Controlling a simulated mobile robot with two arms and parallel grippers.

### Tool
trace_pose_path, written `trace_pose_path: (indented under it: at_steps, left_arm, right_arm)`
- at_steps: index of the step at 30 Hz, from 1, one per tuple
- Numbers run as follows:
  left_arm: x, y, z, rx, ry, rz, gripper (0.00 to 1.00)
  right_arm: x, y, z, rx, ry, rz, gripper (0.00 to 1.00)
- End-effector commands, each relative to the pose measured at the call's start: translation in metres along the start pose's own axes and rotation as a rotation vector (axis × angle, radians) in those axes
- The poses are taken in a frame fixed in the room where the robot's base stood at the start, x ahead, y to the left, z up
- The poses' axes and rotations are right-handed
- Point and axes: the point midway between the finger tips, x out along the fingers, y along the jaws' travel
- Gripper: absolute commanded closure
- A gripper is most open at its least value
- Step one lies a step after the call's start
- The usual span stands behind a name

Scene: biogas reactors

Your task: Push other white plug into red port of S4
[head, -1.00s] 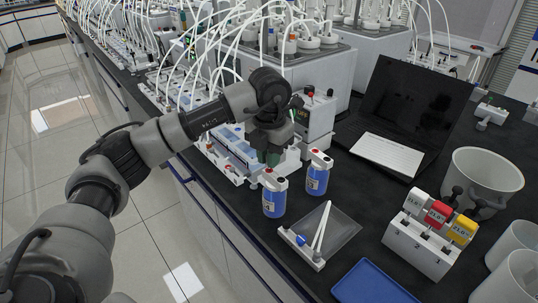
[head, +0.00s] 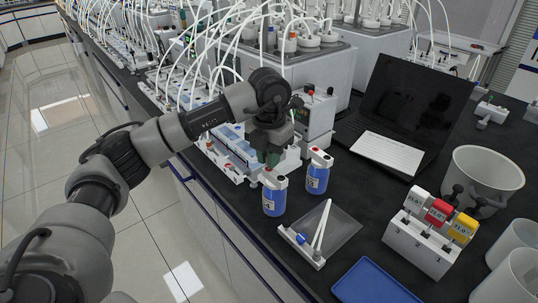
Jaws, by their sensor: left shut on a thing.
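The blue bottle marked 4 (head: 273,201), S4 by its label, stands upright on the black bench with a white cap. Its red port sits at the cap's left side, right under my left gripper (head: 271,160). My right gripper is not in view.
A white holder with a blue part (head: 301,246) and white sticks lies in front on a clear sheet. A blue tray (head: 375,284), a rack with white, red and yellow tagged items (head: 420,246), a laptop (head: 415,110) and a white bucket (head: 480,180) stand right.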

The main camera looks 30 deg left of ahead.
Motion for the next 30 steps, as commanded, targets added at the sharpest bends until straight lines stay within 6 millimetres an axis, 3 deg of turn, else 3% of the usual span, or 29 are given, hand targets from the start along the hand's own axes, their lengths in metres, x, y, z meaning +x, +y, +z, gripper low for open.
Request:
trace_pose_path:
  at_steps: [30]
  left_arm:
    - [0.0074,0.0001,-0.0001,0.000,0.000,0.000,1.00]
  right_arm:
    - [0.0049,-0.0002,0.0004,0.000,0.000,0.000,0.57]
